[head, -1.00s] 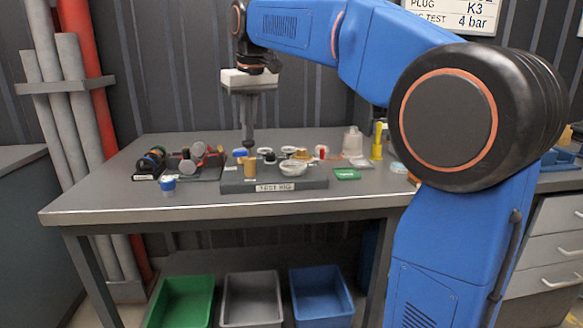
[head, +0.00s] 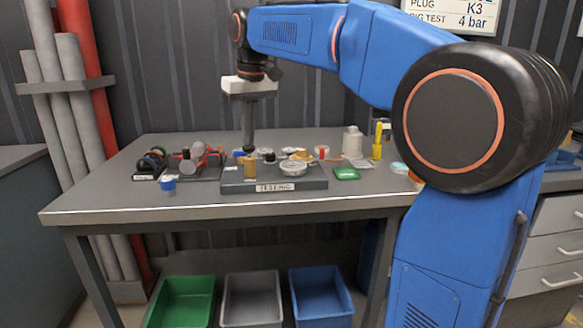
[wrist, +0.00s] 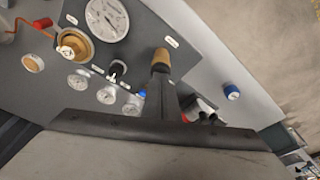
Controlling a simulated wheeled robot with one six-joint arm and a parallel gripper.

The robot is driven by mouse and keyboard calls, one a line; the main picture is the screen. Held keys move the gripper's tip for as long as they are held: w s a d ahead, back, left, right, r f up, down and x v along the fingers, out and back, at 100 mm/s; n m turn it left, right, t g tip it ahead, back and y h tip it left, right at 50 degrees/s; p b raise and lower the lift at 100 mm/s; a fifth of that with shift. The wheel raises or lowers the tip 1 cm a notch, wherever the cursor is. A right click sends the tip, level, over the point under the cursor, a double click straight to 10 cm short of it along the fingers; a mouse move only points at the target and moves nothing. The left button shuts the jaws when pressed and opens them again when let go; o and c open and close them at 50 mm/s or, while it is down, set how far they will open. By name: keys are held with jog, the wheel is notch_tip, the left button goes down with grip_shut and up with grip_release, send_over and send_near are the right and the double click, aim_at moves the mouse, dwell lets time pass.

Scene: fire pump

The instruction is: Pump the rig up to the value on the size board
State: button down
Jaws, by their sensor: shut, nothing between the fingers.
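The test rig (head: 230,187) is a grey block on the bench with a label on its front. A tan, cork-coloured cylinder (head: 249,170) stands upright at its left part. My gripper (head: 248,151) is shut and points down at this cylinder; in the wrist view the fingertips (wrist: 161,73) overlap the cylinder's (wrist: 160,56) near end, and I cannot tell whether they touch. The size board (head: 450,15) at top right reads plug K3 and rig test 4 bar.
Small gauges (wrist: 107,95), a black knob (wrist: 118,68) and a brass fitting (wrist: 75,46) crowd the rig. Racks of parts (head: 193,163) stand left, a blue-capped piece (head: 168,184) in front. A green tray (head: 347,174) and white bottle (head: 352,142) stand right. The bench front is clear.

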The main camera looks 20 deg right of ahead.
jog(key=shift+f, duration=0.45)
jog(key=shift+r, duration=0.1)
jog(key=shift+w+v, duration=0.2)
jog(key=shift+v, duration=0.9)
